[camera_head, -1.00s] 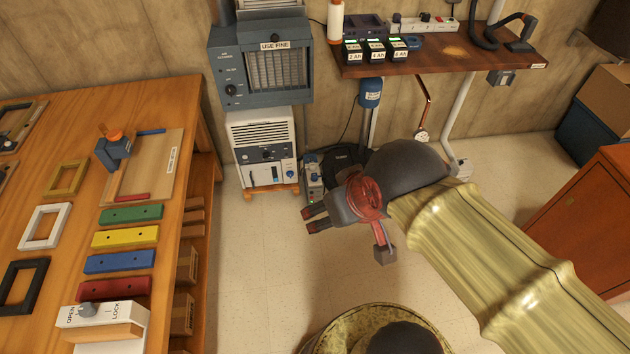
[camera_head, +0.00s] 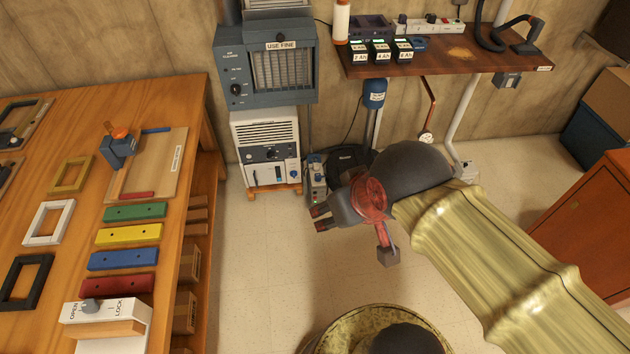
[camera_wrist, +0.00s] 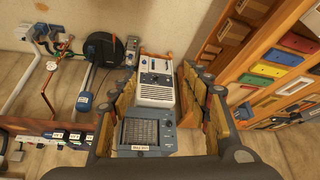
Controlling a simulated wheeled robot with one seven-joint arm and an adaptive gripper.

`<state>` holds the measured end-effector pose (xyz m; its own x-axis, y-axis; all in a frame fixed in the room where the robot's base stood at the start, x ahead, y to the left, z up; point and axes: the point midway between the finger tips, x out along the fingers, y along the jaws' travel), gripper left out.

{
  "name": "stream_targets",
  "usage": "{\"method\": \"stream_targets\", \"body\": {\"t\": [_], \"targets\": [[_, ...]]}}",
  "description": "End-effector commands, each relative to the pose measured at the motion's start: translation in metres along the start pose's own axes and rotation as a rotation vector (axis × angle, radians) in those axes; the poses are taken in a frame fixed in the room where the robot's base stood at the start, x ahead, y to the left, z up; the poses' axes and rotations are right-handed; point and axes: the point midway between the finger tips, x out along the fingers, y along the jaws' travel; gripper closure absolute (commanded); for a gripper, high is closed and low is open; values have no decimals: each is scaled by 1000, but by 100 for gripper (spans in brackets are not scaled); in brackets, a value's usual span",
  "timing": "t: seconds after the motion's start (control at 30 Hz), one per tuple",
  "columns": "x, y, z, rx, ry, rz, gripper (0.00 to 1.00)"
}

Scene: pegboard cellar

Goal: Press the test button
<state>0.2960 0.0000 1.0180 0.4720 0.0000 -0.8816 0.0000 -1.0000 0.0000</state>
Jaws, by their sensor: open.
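No button marked "test" is legible in either view. A small grey box with a blue part (camera_head: 316,178) stands on the floor beside the white slatted unit; it also shows in the wrist view (camera_wrist: 132,50). A small white wall fitting (camera_head: 465,170) sits low on the wall, partly behind my arm; its details are too small to read. My gripper (camera_head: 321,217) is open and empty, above the floor in front of the grey box and apart from it. In the wrist view my open fingers (camera_wrist: 162,100) frame the white unit and the air cleaner.
The white unit (camera_head: 266,148) stands under the blue-grey air cleaner (camera_head: 266,68). A wall shelf (camera_head: 450,62) holds battery chargers and a power strip. A wooden workbench (camera_head: 190,110) is at left, an orange cabinet (camera_head: 590,215) at right.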

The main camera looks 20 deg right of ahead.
Motion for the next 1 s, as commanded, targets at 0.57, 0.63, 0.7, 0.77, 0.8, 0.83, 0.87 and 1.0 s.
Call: {"method": "stream_targets", "body": {"t": [0.57,0.63,0.7,0.77,0.8,0.83,0.87,1.0], "targets": [[0,0,0,0,0,0,87],[0,0,0,0,0,0,91],[0,0,0,0,0,0,95],[0,0,0,0,0,0,98],[0,0,0,0,0,0,100],[0,0,0,0,0,0,100],[0,0,0,0,0,0,100],[0,0,0,0,0,0,100]]}}
